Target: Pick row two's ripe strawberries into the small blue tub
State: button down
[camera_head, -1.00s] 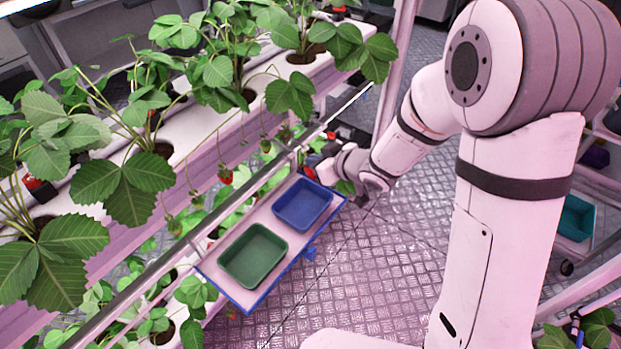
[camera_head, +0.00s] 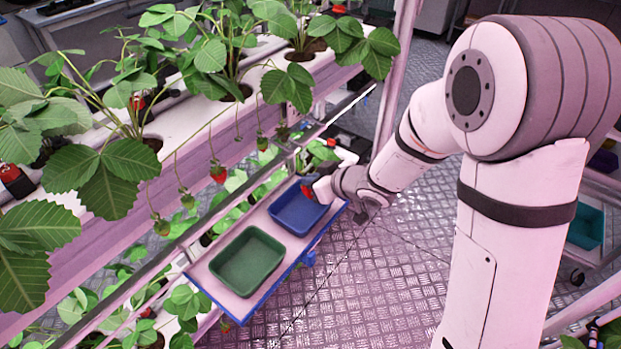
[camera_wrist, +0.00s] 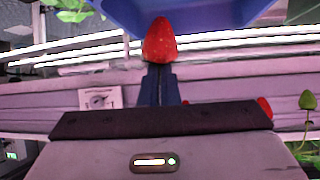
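My gripper (camera_wrist: 160,88) is shut on a ripe red strawberry (camera_wrist: 160,42), held at the fingertips in the wrist view. In the head view my gripper (camera_head: 312,190) is at the far right edge of the small blue tub (camera_head: 290,228), and the red berry shows over the tub. The tub's blue wall (camera_wrist: 185,14) also fills the top of the wrist view. I cannot tell whether the berry touches the tub. A red strawberry (camera_head: 218,173) hangs from the rack.
A green tub (camera_head: 247,262) stands beside the blue one on a white, blue-edged shelf (camera_head: 239,308). A metal rail (camera_head: 150,268) runs between this shelf and the planted gutter. Leaves crowd the left. A teal bin (camera_head: 586,228) stands at right. The floor between is clear.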

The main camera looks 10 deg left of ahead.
dwell(0.3)
jog(key=c, duration=0.8)
grip_release()
dwell(0.4)
jog(key=shift+r, duration=0.2)
notch_tip(320, 180, up, 7)
jog(key=p, duration=0.7)
jog(key=shift+f, duration=0.15)
